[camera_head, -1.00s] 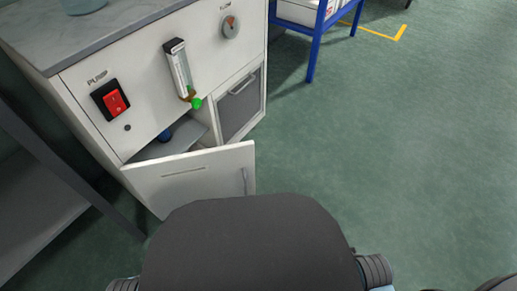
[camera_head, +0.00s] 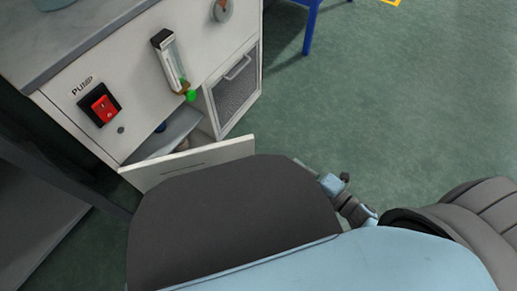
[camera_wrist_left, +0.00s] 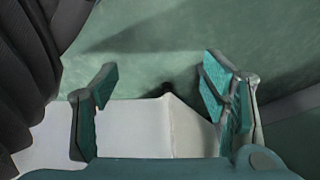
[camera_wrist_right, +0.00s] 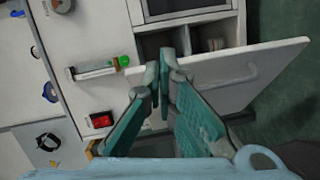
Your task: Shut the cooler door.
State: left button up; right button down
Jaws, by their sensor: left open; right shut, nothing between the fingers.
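The white cooler door (camera_head: 185,162) stands open at the low front of the white cabinet in the head view, its lower part hidden behind my dark body. The right wrist view shows the door (camera_wrist_right: 285,62) with its bar handle (camera_wrist_right: 238,78). My right gripper (camera_wrist_right: 166,58) is shut and empty, its fingertips overlapping the door near its edge; I cannot tell whether they touch. In the head view its fingers are hidden. My left gripper (camera_wrist_left: 160,78) is open, with a plain white panel (camera_wrist_left: 140,130) showing between its fingers.
The cabinet (camera_head: 135,65) has a red pump switch (camera_head: 104,106), a flow tube (camera_head: 171,62) with a green knob, and a mesh-fronted compartment (camera_head: 236,90) beside the opening. A dark frame stands left.

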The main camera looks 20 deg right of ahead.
jog(key=s+a+r+n+g+y, duration=0.2)
jog(key=s+a+n+y, duration=0.1)
jog(key=s+n+y, duration=0.2)
jog(key=b, duration=0.2)
send_near(244, 148)
jog(key=s+a+x, duration=0.1)
jog(key=x, duration=0.3)
pick_arm(q)
jog(key=shift+w+d+r, duration=0.1)
jog(key=shift+w+r, duration=0.1)
jog(key=shift+r, duration=0.6)
jog(key=shift+w+d+r, duration=0.1)
jog(key=shift+w+r, duration=0.1)
jog(key=shift+r, duration=0.55)
pick_arm(e)
jog(key=shift+w+d+n, duration=0.2)
jog(key=shift+w+n, duration=0.1)
jog(key=shift+w, duration=0.5)
pick_arm(q)
jog(key=shift+a, duration=0.1)
pick_arm(e)
jog(key=shift+r, duration=0.1)
